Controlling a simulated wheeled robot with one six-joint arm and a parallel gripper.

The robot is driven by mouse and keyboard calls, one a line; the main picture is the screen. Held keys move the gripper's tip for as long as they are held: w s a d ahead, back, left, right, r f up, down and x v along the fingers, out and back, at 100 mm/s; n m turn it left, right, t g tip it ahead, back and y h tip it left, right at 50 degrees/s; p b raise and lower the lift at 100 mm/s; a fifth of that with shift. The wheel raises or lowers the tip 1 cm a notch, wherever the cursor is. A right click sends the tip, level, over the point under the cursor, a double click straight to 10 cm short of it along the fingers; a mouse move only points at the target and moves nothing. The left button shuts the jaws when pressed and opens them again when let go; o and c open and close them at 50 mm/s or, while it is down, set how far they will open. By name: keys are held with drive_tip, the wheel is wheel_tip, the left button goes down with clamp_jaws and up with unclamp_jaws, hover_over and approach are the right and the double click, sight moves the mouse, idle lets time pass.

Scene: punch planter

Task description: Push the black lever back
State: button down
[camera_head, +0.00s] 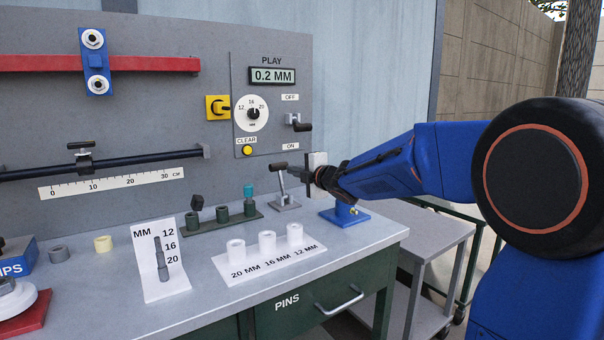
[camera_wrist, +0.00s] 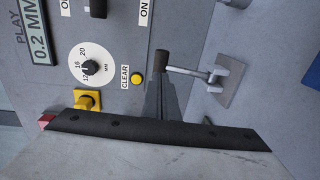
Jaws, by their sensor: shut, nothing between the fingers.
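A small lever with a dark handle (camera_head: 279,166) stands on a grey foot (camera_head: 286,202) at the back right of the bench. In the wrist view its dark handle (camera_wrist: 162,62) sits at the end of a metal rod, just beyond my fingertips. A second black-handled lever (camera_head: 302,126) is on the panel between the OFF and ON labels; its dark handle (camera_wrist: 98,8) is cut by the wrist view's top edge. My gripper (camera_head: 298,173) is shut and empty, close beside the standing lever. Its fingers (camera_wrist: 162,88) point toward the handle. I cannot tell whether they touch.
The panel carries a dial (camera_head: 251,113), a yellow knob (camera_head: 217,107) and a yellow CLEAR button (camera_head: 247,151). A green block of pins (camera_head: 222,217) and a white tray (camera_head: 268,262) with white rings stand left of the lever. A blue stand (camera_head: 345,214) is at the bench's right end.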

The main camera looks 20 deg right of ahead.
sight(280, 165)
drive_tip(key=shift+x, duration=2.65)
drive_tip(key=shift+w, duration=0.1)
drive_tip(key=shift+w+a, duration=0.15)
drive_tip(key=shift+w, duration=0.15)
drive_tip(key=shift+w+a, duration=0.1)
drive_tip(key=shift+w, duration=0.25)
drive_tip(key=shift+w+r, duration=0.1)
